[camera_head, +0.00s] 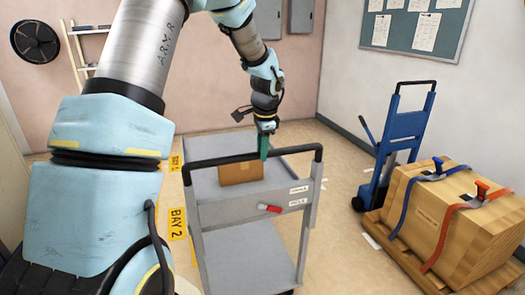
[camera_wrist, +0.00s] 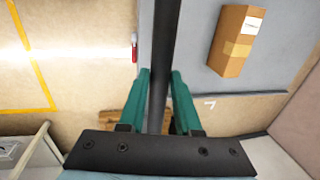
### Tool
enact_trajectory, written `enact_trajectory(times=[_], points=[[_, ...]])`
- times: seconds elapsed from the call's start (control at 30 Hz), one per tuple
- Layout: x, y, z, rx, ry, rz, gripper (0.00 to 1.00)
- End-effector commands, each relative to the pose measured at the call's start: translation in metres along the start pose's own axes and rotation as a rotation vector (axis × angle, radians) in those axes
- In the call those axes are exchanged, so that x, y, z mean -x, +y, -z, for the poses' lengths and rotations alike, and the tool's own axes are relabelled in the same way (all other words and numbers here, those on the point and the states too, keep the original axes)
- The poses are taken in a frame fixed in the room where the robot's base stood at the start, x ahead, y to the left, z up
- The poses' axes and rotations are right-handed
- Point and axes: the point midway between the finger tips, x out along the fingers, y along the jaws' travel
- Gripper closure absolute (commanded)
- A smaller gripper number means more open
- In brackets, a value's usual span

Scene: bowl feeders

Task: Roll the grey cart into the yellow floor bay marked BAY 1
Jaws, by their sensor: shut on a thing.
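The grey cart (camera_head: 240,215) stands upright on the floor in the middle of the head view, with a black push handle (camera_head: 225,159). Its grey deck also shows in the wrist view (camera_wrist: 195,85). My gripper (camera_head: 264,150) is shut on the handle bar; in the wrist view its teal fingers (camera_wrist: 160,85) lie on both sides of the black bar (camera_wrist: 163,40). A cardboard box (camera_head: 241,173) rides on the cart's upper deck. A yellow BAY 2 label (camera_head: 177,223) lies left of the cart. A farther yellow label (camera_head: 174,163) seems to read BAY 1. The bay outlines are mostly hidden.
A shelf (camera_head: 78,50) stands by the back wall. In the wrist view a yellow floor line (camera_wrist: 42,80) runs across open floor at left.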

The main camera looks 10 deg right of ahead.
Motion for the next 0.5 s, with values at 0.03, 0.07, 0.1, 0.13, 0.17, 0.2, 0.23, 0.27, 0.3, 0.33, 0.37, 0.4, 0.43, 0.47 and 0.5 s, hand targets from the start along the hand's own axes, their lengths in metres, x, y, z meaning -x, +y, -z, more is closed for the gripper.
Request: enact_trajectory(times=[0.03, 0.07, 0.1, 0.13, 0.17, 0.2, 0.23, 0.27, 0.3, 0.33, 0.37, 0.4, 0.43, 0.47, 0.5], points=[[0.0012, -0.0009, 0.0011, 0.000, 0.003, 0.003, 1.00], [0.0011, -0.0009, 0.0011, 0.000, 0.003, 0.003, 1.00], [0.0011, -0.0009, 0.0011, 0.000, 0.003, 0.003, 1.00], [0.0012, -0.0009, 0.0012, 0.000, 0.003, 0.003, 1.00], [0.0012, -0.0009, 0.0011, 0.000, 0.003, 0.003, 1.00], [0.0012, -0.0009, 0.0011, 0.000, 0.003, 0.003, 1.00], [0.0012, -0.0009, 0.0012, 0.000, 0.003, 0.003, 1.00], [0.0012, -0.0009, 0.0012, -0.001, 0.003, 0.003, 0.66], [0.0012, -0.0008, 0.0012, -0.001, 0.003, 0.003, 0.61], [0.0011, -0.0008, 0.0011, -0.001, 0.003, 0.003, 0.58], [0.0010, -0.0006, 0.0010, -0.001, 0.002, 0.002, 0.54], [0.0009, -0.0005, 0.0009, -0.001, 0.002, 0.002, 0.50], [0.0008, -0.0005, 0.0008, -0.001, 0.002, 0.002, 0.46], [0.0007, -0.0004, 0.0008, -0.001, 0.002, 0.002, 0.43], [0.0006, -0.0003, 0.0006, -0.001, 0.001, 0.002, 0.39]])
